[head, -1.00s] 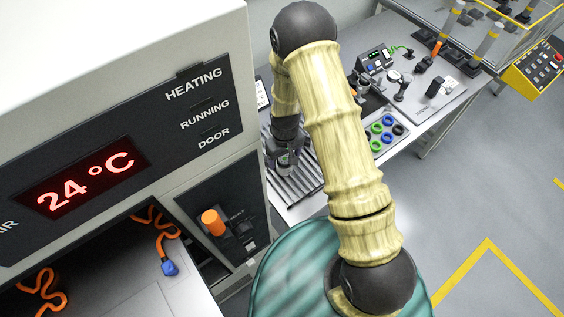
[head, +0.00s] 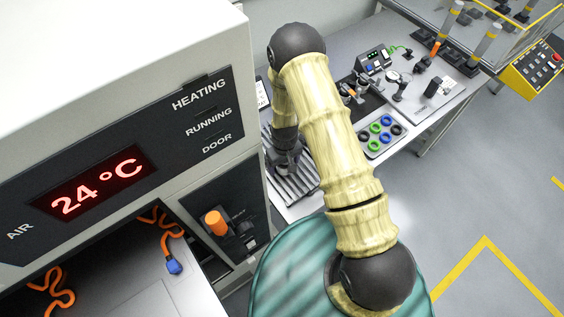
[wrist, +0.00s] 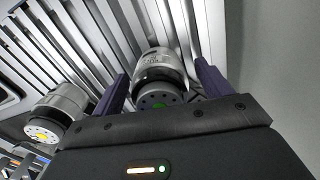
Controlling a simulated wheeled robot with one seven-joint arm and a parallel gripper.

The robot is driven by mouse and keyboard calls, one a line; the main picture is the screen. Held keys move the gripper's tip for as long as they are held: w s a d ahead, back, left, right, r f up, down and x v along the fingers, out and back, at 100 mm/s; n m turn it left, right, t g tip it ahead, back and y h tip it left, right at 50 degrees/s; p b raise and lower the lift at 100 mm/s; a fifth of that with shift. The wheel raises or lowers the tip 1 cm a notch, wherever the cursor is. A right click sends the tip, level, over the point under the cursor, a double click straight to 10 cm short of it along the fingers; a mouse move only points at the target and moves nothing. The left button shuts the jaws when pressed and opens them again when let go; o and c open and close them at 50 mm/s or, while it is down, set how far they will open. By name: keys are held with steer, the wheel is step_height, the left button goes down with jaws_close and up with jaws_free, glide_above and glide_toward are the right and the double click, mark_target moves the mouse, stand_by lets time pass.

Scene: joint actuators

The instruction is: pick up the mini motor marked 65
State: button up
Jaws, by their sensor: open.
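In the wrist view a silver and dark cylindrical motor (wrist: 160,78) with a green centre stands between the two purple-grey fingers of my gripper (wrist: 160,88). The fingers are open, one on each side of it, with a gap showing. Its marking is too small to read. In the head view my gripper (head: 288,165) is low over the ribbed rack, and my arm hides much of that area; I cannot make out the motors there.
The ribbed metal rack (head: 290,187) lies on the bench beside the large heating cabinet (head: 130,120). A tray of coloured rings (head: 381,135) and a grey test panel (head: 425,95) are farther right. Orange cables (head: 160,225) lie in the cabinet's opening.

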steer(key=c, duration=1.4)
steer(key=shift+r, duration=0.1)
step_height(320, 180, up, 28)
steer(key=b, duration=0.5)
